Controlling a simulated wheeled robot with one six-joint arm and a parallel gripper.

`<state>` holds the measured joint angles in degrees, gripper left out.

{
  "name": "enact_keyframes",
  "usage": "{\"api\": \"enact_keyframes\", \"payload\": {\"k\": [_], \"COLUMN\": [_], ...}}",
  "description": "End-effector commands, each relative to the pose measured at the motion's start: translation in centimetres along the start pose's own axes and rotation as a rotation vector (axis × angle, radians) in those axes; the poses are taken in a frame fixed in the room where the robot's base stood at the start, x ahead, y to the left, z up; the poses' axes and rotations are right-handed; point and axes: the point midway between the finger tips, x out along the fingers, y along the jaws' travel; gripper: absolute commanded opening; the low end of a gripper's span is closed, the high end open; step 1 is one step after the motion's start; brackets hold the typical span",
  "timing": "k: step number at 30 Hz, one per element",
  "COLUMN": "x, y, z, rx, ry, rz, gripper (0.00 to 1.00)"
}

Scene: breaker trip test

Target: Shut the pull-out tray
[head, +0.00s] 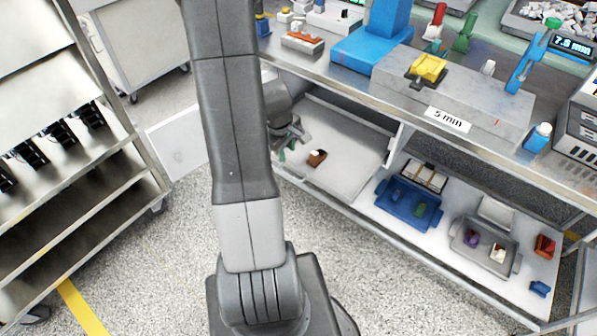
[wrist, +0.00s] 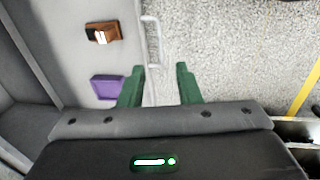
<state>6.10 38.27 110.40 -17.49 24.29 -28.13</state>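The pull-out tray (head: 345,165) is a grey tray under the bench, extended out over the floor side. A small brown block with a white part (head: 316,158) lies in it. The wrist view shows the tray's front edge with a pale bar handle (wrist: 153,40), the brown block (wrist: 102,32) and a purple block (wrist: 107,87) inside. My gripper (wrist: 159,84) has two green fingers, spread apart with nothing held. The handle's near end lies between the fingertips in the picture; contact cannot be told. In the head view my gripper (head: 287,137) is partly hidden behind my arm.
The lower shelf holds a blue bin (head: 382,212) and a grey bin (head: 457,243) right of the tray. A white panel (head: 178,148) stands left of my arm. A metal rack (head: 95,195) is at the left. Speckled floor is clear in front.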

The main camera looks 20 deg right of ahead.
Motion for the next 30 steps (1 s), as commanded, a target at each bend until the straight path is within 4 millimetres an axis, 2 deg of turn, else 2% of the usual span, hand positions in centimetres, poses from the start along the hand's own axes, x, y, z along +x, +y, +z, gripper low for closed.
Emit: {"api": "enact_keyframes", "payload": {"k": [8, 11, 21, 25, 30], "x": [2.2, 3.9, 11.2, 13.1, 14.3], "y": [0.2, 0.2, 0.1, 0.2, 0.2], "z": [0.0, 0.1, 0.1, 0.1, 0.1], "rx": [-0.024, -0.024, -0.023, -0.021, -0.021], "ry": [-0.014, -0.015, -0.014, -0.013, -0.011], "rz": [-0.006, -0.007, -0.006, -0.005, -0.004], "gripper": [0.31, 0.31, 0.31, 0.31, 0.31]}}
